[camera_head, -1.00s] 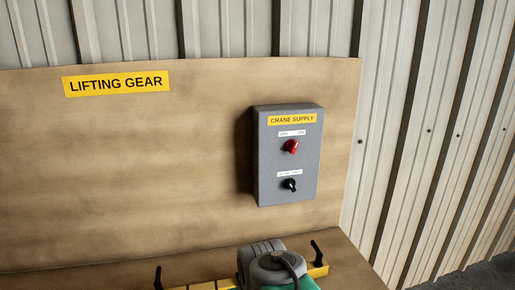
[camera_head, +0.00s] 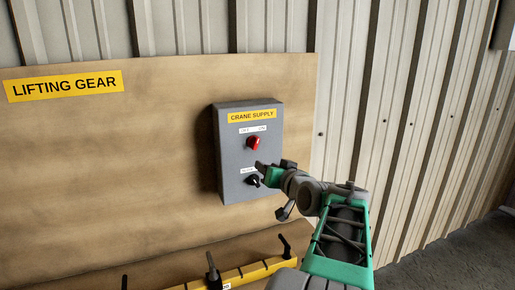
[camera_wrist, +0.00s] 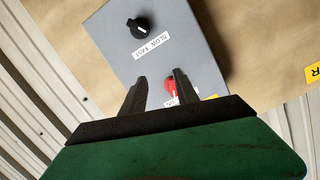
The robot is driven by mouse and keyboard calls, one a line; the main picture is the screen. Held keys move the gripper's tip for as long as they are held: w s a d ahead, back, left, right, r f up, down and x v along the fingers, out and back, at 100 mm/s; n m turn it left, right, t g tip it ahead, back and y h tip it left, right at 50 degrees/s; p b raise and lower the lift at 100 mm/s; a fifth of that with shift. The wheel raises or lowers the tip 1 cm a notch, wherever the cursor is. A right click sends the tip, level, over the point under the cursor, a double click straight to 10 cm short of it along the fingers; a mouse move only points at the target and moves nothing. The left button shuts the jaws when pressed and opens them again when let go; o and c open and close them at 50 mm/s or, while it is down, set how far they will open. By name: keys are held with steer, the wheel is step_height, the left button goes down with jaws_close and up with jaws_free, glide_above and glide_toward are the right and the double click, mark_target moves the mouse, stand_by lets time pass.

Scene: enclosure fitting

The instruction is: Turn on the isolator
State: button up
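The isolator appears to be the red knob (camera_head: 254,143) on the upper face of the grey CRANE SUPPLY box (camera_head: 232,160), under a small OFF/ON label (camera_head: 253,129). Its exact setting is too small to read. My gripper (camera_head: 274,165) is in front of the box, below and right of the red knob. In the wrist view, the two fingers (camera_wrist: 161,75) are apart and empty. The red knob (camera_wrist: 171,85) shows between them, nearer the right finger, which partly covers its label. I cannot see contact.
A black knob (camera_head: 253,181) with a SLOW/FAST label (camera_wrist: 152,45) sits below the red one. The box is on a wooden board (camera_head: 120,160) marked LIFTING GEAR. A yellow bar with black handles (camera_head: 250,273) lies below. Corrugated wall stands to the right.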

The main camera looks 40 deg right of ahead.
steer(key=t, duration=0.2)
glide_toward(257, 143)
steer(key=w, duration=0.2)
steer(key=shift+m+h, duration=0.3)
steer(key=p+x, duration=0.3)
steer(key=x, duration=0.3)
steer(key=shift+w+d, duration=0.25)
steer(key=shift+w, duration=0.05)
steer(key=shift+w+d, duration=0.1)
steer(key=shift+w, duration=0.3)
jaws_close()
steer(key=shift+f, duration=0.1)
